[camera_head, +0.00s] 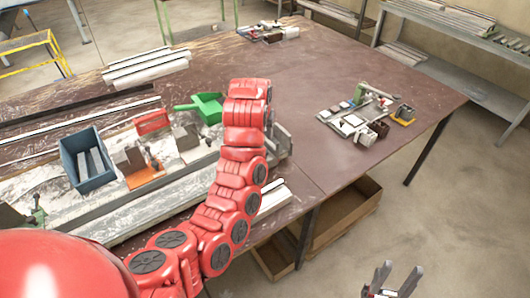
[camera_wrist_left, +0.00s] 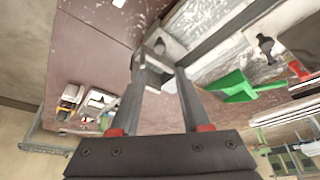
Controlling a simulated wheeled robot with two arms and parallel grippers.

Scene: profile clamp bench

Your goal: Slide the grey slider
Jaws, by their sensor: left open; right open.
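A grey block, which looks like the slider (camera_wrist_left: 153,62), sits at the end of a long metal rail in the left wrist view, with a dark knob on top. My left gripper (camera_wrist_left: 161,78) is open, its two fingers pointing at this block with the tips close to its sides; I cannot tell whether they touch. In the head view my red left arm reaches over the bench and hides the left fingers. Grey metal parts (camera_head: 279,141) show just right of the arm there. My right gripper (camera_head: 391,281) is open and empty, low at the right, off the bench.
A green scoop (camera_head: 208,107), a blue bin (camera_head: 86,160) and an orange-based clamp (camera_head: 143,173) stand left of my arm. A cluster of small parts (camera_head: 353,122) lies on the right of the brown bench (camera_head: 330,60). A cardboard box (camera_head: 345,210) sits below.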

